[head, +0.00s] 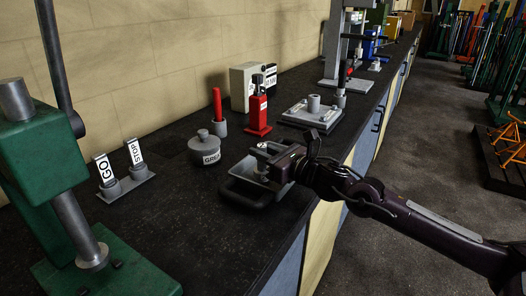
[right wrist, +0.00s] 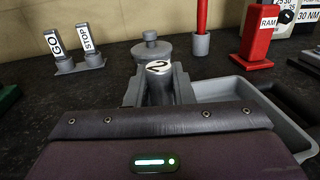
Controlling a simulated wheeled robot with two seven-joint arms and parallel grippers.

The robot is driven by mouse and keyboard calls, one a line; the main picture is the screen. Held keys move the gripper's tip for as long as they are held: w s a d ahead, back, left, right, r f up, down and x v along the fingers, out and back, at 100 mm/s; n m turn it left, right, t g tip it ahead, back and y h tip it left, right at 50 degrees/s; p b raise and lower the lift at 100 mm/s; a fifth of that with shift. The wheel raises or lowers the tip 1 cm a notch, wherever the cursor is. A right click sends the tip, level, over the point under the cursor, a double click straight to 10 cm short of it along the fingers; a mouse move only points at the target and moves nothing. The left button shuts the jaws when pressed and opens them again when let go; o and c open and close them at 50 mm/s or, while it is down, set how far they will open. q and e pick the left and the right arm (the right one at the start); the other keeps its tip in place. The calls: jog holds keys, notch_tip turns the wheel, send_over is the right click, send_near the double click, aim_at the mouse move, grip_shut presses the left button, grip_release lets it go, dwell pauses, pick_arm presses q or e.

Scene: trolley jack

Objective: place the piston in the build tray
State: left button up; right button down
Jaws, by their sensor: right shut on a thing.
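My right gripper (head: 266,156) is shut on the piston, a grey cylinder (right wrist: 159,88) with a white top that bears a dark mark. In the right wrist view the piston stands upright between the two fingers. The build tray (right wrist: 238,94), a shallow grey tray with dark handles, lies on the bench just right of the fingers in that view. In the head view the gripper is above the tray (head: 277,188) and hides part of it. The piston's lower end is hidden, so I cannot tell whether it touches anything. My left gripper is not in view.
A grey lidded pot (head: 204,150) stands close behind the tray. A red ram (head: 258,112), a cup with a red rod (head: 218,120) and the GO/STOP stand (head: 125,182) are nearby. A green press (head: 45,155) stands at left. The front bench top is clear.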

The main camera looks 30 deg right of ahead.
jog(key=c, duration=1.7)
grip_release()
jog(key=shift+f, duration=0.15)
jog(key=o, duration=0.4)
jog(key=shift+o, duration=0.2)
